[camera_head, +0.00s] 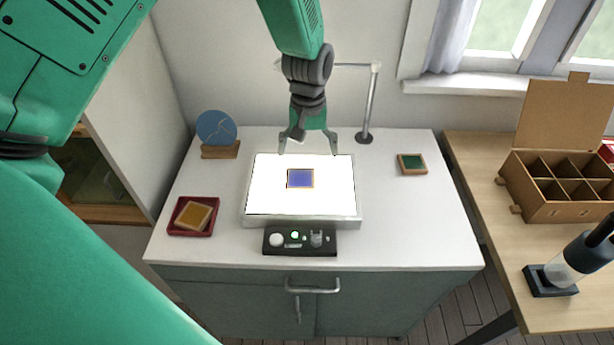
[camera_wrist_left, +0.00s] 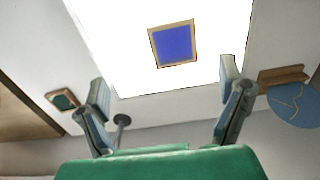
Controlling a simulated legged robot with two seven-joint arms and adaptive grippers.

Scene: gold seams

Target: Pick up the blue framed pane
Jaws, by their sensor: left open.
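The blue framed pane (camera_head: 300,178) lies flat near the middle of the bright white light panel (camera_head: 335,195). It is a blue square in a thin wooden frame. It also shows in the left wrist view (camera_wrist_left: 174,43), ahead of the fingers and apart from them. My left gripper (camera_head: 308,152) is open and empty above the panel's back edge, with its fingers pointing down. In the left wrist view, the two fingers (camera_wrist_left: 165,90) are spread wide with nothing between them. My right gripper is not in view.
An amber framed pane (camera_head: 193,215) sits in a red tray (camera_head: 173,228) at left. A blue disc (camera_head: 216,127) stands at back left. A green framed pane (camera_head: 412,162) lies at right. A metal stand (camera_head: 373,100) rises behind the panel. A black control box (camera_head: 300,251) sits in front.

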